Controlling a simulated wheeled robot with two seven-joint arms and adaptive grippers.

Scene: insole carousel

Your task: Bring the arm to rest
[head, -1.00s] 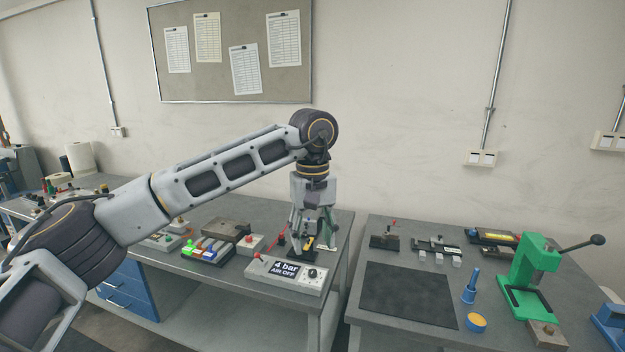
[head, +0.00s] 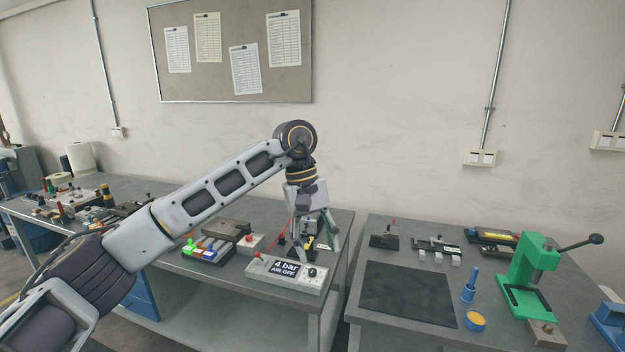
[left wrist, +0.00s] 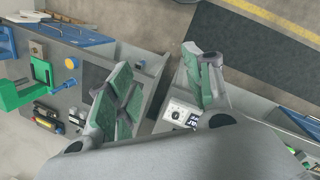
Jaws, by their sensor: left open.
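My left arm comes in from the left in the head view. Its gripper (head: 316,240) points down over the right part of the left bench (head: 233,299). The fingers are spread and I see nothing between them. In the left wrist view the two green-padded fingers of the gripper (left wrist: 163,90) stand wide apart. Behind it in the head view is a small black and yellow device (head: 309,243), partly hidden by the fingers. A grey box labelled "4 bar AIR OFF" (head: 284,274) lies just below the gripper in the picture. My right gripper is not in view.
The right bench (head: 362,334) holds a dark mat (head: 408,294), a green lever press (head: 531,275), a blue pin tool (head: 470,286) and a yellow-topped blue round piece (head: 475,322). A tray of coloured parts (head: 208,250) is on the left bench. A gap separates the benches.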

